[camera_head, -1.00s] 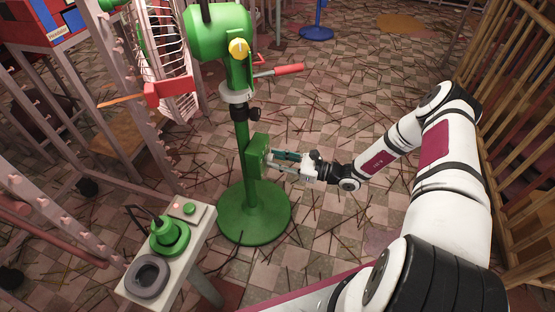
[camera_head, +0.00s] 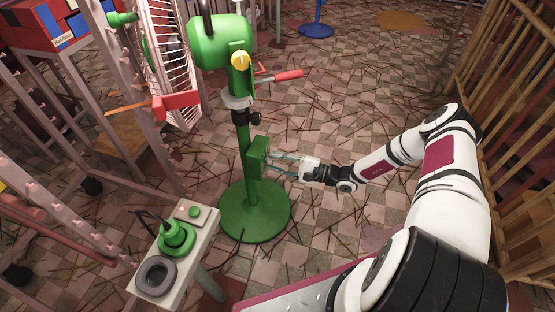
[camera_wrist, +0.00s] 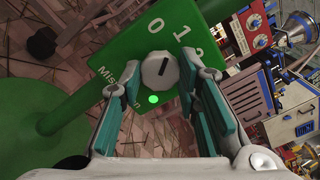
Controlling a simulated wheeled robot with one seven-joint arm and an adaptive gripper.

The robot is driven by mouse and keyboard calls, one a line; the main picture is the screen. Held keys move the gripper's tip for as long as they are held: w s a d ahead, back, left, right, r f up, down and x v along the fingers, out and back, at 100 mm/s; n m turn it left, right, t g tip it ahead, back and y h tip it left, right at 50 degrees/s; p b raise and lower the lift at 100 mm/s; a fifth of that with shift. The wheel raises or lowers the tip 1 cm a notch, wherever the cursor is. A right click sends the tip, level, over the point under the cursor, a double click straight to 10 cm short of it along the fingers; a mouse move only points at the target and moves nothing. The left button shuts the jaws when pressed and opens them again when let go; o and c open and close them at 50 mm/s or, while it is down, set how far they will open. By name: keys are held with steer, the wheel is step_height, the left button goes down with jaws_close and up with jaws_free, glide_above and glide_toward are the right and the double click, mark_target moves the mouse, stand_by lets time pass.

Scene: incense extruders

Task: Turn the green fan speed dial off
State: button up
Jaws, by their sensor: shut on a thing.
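The green fan (camera_head: 222,42) stands on a round green base (camera_head: 255,212). A green control box (camera_head: 257,156) is fixed to its pole. In the wrist view, the box's green face (camera_wrist: 122,57) carries a pale dial (camera_wrist: 160,70) with a black pointer mark slanting up and right, roughly toward the 1. The numbers 0 and 1 show; a further number is partly hidden by a finger. A small green light (camera_wrist: 154,99) glows below the dial. My gripper (camera_head: 268,164) is at the box, its teal-padded fingers (camera_wrist: 169,85) shut on the dial from both sides.
A small table (camera_head: 212,238) with a green extruder part (camera_head: 176,238), a grey ring (camera_head: 156,277) and a green button (camera_head: 194,211) stands left of the fan base. A wooden slatted rail (camera_head: 520,110) runs along the right. The floor right of the fan has scattered sticks.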

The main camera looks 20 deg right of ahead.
steer(key=shift+n+p, duration=0.95)
steer(key=shift+n, duration=1.35)
steer(key=shift+f, duration=0.1)
steer(key=o, duration=1.2)
steer(key=shift+c, duration=0.2)
steer(key=shift+s+d, duration=0.1)
steer(key=v, duration=1.2)
